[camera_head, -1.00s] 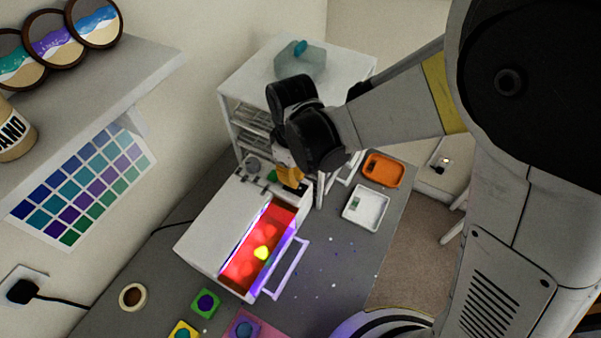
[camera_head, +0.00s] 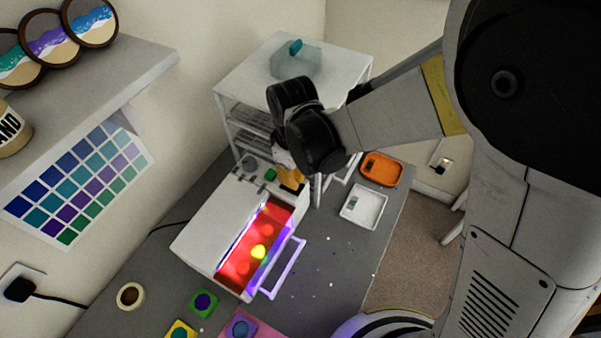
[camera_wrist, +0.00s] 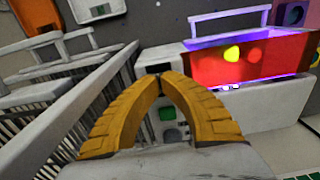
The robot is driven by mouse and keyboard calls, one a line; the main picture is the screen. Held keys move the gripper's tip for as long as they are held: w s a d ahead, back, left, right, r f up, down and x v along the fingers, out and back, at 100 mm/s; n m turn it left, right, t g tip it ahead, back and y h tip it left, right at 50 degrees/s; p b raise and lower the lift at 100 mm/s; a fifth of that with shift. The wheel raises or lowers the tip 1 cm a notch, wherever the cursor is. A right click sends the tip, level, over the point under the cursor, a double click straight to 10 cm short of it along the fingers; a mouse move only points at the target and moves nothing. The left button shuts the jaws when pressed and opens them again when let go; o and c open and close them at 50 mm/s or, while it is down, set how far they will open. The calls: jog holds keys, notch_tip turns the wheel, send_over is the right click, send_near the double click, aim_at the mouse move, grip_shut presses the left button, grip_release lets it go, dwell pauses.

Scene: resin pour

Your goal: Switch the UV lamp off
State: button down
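The UV lamp is a white box (camera_head: 215,222) on the grey bench, open at the front with a red, lit interior (camera_head: 258,248). Violet light shows along its edge and on the raised handle frame (camera_head: 283,268), so it looks lit. In the wrist view its red opening (camera_wrist: 255,62) is at upper right. My gripper (camera_head: 290,180) is over the panel end. In the wrist view its orange fingers (camera_wrist: 160,78) meet at the tips, holding nothing. Contact with the panel cannot be told.
A white rack (camera_head: 240,85) with a clear teal-handled container (camera_head: 296,62) stands behind; its bars are close left of my fingers in the wrist view. An orange tray (camera_head: 382,169) and a white tray (camera_head: 362,206) lie to the right. Small coloured moulds (camera_head: 203,302) lie in front.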

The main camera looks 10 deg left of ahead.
jog(key=shift+d+f, duration=0.1)
jog(key=shift+f, duration=1.05)
jog(key=shift+r+p, duration=1)
jog(key=shift+r, duration=0.65)
jog(key=a+r+p, duration=0.1)
jog(key=w+a+r+p, duration=0.1)
jog(key=shift+a+r, duration=0.15)
jog(key=shift+a, duration=0.15)
jog(key=shift+w+a+r+p, duration=0.1)
jog(key=shift+a+r+p, duration=0.15)
jog(key=shift+p, duration=0.15)
jog(key=shift+d+r, duration=0.2)
jog(key=shift+r, duration=0.05)
jog(key=shift+d, duration=0.15)
jog(key=shift+s+d, duration=0.15)
jog(key=shift+s, duration=0.05)
